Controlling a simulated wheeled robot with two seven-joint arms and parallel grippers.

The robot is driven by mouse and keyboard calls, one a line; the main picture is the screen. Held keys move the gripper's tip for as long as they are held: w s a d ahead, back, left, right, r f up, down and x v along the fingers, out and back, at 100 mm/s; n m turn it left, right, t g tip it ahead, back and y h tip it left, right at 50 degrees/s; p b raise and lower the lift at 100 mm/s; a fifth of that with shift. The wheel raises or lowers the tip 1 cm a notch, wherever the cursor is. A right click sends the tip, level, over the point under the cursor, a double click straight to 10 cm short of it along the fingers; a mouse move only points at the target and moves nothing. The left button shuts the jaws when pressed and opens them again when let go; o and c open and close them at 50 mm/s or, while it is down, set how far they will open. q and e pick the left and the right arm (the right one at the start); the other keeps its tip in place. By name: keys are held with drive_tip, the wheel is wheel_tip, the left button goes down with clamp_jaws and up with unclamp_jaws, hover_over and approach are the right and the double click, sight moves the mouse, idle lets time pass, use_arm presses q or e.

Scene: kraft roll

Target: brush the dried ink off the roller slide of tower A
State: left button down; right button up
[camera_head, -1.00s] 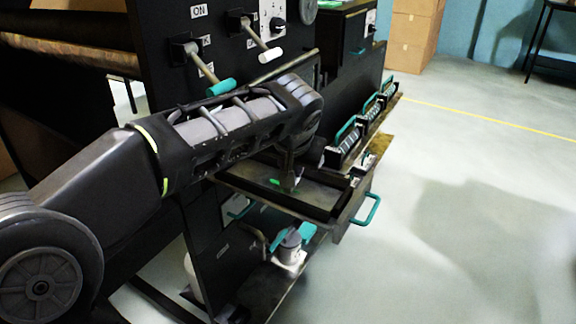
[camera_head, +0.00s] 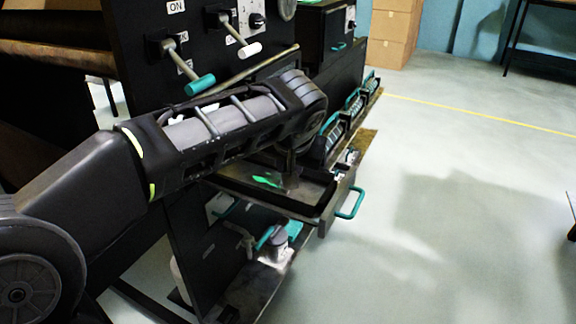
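My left arm reaches in from the left, and its wrist bends down over an open black drawer (camera_head: 327,208) with a teal handle. My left gripper (camera_head: 290,183) is small and dark at the drawer; its fingers are too unclear to show whether they are open or shut. A bright green item (camera_head: 267,181) lies in the drawer beside it; I cannot tell whether they touch. Behind it, several dark units with teal handles stand in a row, the nearest a ribbed unit (camera_head: 332,138). I cannot tell which part is the roller slide, and no dried ink is clear. My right gripper is not in view.
A black machine panel (camera_head: 130,50) carries a teal-tipped lever (camera_head: 200,84) and a white-tipped lever (camera_head: 249,50) close above my arm. The floor (camera_head: 450,220) to the right is clear.

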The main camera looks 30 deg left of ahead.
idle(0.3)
use_arm(q)
drive_tip(key=a, duration=0.3)
drive_tip(key=shift+a, duration=0.25)
idle(0.3)
drive_tip(key=shift+s+a, duration=0.1)
drive_tip(key=shift+a, duration=1.65)
drive_tip(key=shift+a+r, duration=0.1)
drive_tip(key=shift+a, duration=1.65)
